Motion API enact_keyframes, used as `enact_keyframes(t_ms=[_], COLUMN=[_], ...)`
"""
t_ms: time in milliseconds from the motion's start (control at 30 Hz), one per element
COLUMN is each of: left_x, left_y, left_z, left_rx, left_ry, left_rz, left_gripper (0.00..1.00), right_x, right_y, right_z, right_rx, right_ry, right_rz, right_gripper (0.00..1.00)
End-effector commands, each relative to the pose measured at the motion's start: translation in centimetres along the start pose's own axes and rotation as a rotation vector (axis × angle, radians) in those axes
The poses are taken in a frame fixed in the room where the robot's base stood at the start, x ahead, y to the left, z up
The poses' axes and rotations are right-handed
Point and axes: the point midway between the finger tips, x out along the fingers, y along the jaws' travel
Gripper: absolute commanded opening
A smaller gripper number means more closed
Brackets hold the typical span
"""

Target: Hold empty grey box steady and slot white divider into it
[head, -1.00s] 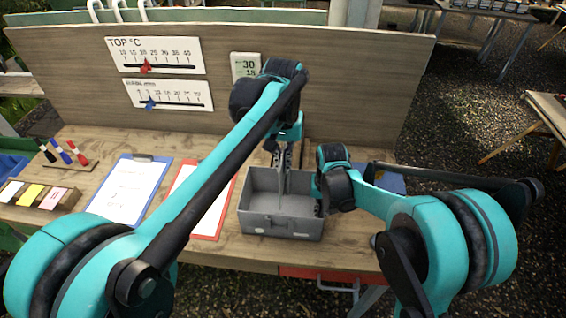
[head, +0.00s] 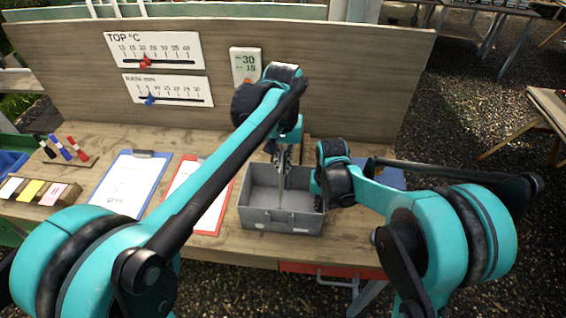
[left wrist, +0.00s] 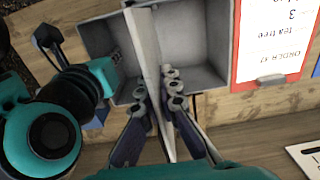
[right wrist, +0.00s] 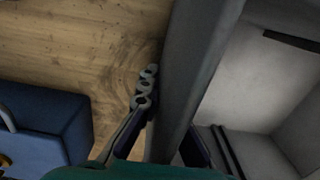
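The grey box (head: 262,219) stands on the wooden table near its front edge; it also shows in the left wrist view (left wrist: 200,75). My left gripper (head: 283,156) is above the box, shut on the white divider (head: 283,185). The divider is upright, nearly edge-on in the head view, with its lower part inside the box. In the left wrist view the divider (left wrist: 146,45) runs across the box between its two halves. Its bottom edge and the slots' fit are unclear. My right gripper (head: 319,184) is shut on the box's right wall (right wrist: 195,70), one finger outside, the other mostly hidden inside.
A red clipboard (head: 188,190) lies just left of the box, a blue one (head: 128,188) further left. A blue container (right wrist: 40,125) stands right of the box, partly behind my right arm. A board (head: 320,90) rises behind.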

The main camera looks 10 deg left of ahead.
Motion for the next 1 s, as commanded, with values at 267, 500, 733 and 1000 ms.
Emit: enact_keyframes(t_ms=[267,500,733,1000], left_x=[1.2,2.2,2.6,2.7], left_y=[0.0,0.0,0.0,0.0], left_z=[0.0,0.0,0.0,0.0], left_rx=[0.0,0.0,0.0,0.0], left_ry=[0.0,0.0,0.0,0.0], left_rz=[0.0,0.0,0.0,0.0], left_gripper=[0.0,0.0,0.0,0.0], right_x=[0.0,0.0,0.0,0.0], right_y=[0.0,0.0,0.0,0.0], right_z=[0.0,0.0,0.0,0.0], right_rx=[0.0,0.0,0.0,0.0], right_ry=[0.0,0.0,0.0,0.0], right_rz=[0.0,0.0,0.0,0.0], right_gripper=[0.0,0.0,0.0,0.0])
